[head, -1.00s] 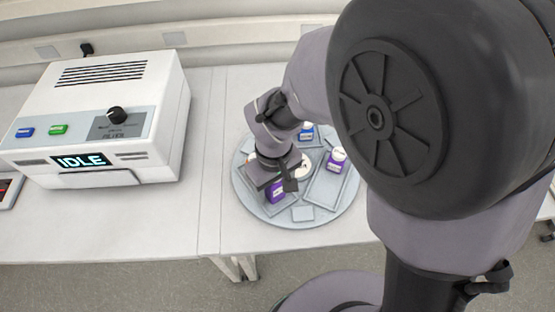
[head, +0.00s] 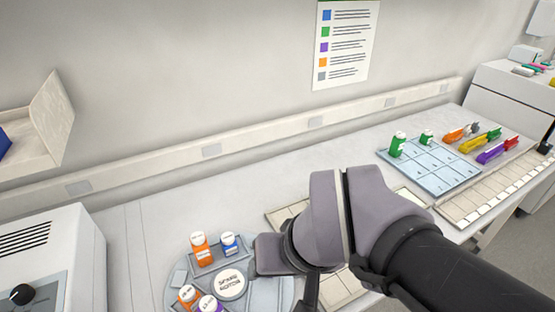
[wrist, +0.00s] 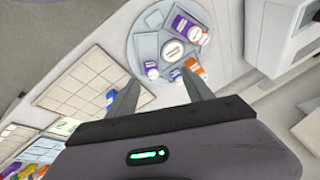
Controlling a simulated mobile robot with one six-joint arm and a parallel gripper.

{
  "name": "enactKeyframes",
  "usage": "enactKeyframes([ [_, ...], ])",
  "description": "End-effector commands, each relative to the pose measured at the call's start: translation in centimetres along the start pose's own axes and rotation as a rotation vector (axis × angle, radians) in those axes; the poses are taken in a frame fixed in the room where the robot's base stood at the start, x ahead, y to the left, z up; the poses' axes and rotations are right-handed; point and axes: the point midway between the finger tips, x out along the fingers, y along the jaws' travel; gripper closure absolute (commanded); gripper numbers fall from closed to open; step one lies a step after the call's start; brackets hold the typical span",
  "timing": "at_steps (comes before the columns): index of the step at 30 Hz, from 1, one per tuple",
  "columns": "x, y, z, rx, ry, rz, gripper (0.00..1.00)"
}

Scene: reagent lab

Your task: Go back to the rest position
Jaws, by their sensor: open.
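My gripper (wrist: 162,82) shows in the wrist view with its two fingers spread apart and nothing between them. It hangs above the bench, with the round grey tray (wrist: 136,50) beyond its fingertips. In the head view my arm crosses the lower middle, and its fingers cannot be made out. The round tray (head: 287,292) is at the lower left there, partly cut off by the frame edge. On it stand orange bottles (head: 200,250), a blue-labelled bottle (head: 229,244) and a purple bottle (head: 209,304), around a white labelled disc (head: 229,284).
A white instrument (head: 60,255) stands left of the round tray. A pale blue gridded tray (head: 440,168) with green bottles (head: 397,146) is at the right, near coloured racks (head: 480,142). A beige gridded tray (wrist: 85,85) lies beside the round tray. A colour chart (head: 345,45) hangs behind.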

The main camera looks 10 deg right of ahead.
Motion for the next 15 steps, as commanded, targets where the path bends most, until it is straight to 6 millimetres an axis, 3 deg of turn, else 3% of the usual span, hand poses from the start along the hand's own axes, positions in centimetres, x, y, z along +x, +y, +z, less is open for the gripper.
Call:
enactKeyframes([
  [1, -1.2, 1.2, 0.6, 0.095, 0.06, -0.009, 0.4],
  [5, -2.5, 2.5, 1.6, 0.242, 0.143, -0.026, 0.4],
  [12, -2.6, 2.6, 1.7, 0.258, 0.149, -0.029, 0.4],
  [15, -1.3, 2.9, 2.2, 0.257, 0.149, -0.029, 0.4],
])
